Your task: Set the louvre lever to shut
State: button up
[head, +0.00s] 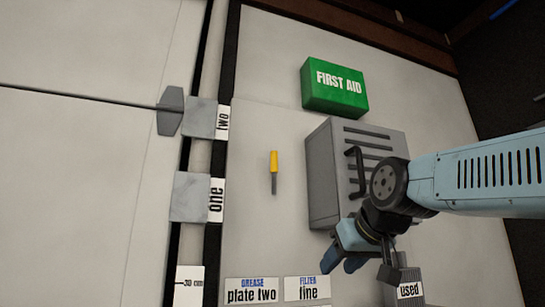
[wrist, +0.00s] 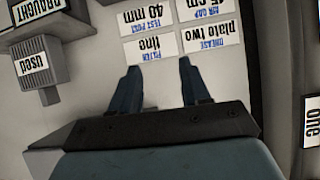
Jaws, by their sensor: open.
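No part in view is marked as the louvre lever, and I cannot tell which one it is. A grey box with dark slots (head: 325,160) stands right of centre in the head view, with a bent black handle (head: 352,165) on its slotted face. My gripper (head: 345,265) is below the box's lower end in the head view, and my wrist partly hides the box. In the wrist view my gripper (wrist: 160,66) is open and empty, its two fingers apart over a pale surface by the printed labels. No shut mark shows.
A green first aid box (head: 335,88) is above the slotted box. A yellow-handled tool (head: 274,172) lies left of it. Plates marked one (head: 190,197) and two (head: 200,117) are at left. A grey holder marked used (head: 410,290) is close right of my gripper.

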jog(key=w+a+r+n+t+y, duration=0.1)
jog(key=w+a+r+t+y, duration=0.15)
jog(key=r, duration=1.15)
jog(key=n+t+y, duration=0.1)
jog(key=t+y, duration=0.1)
send_near(276, 153)
jog(key=x, duration=1.1)
grip_shut()
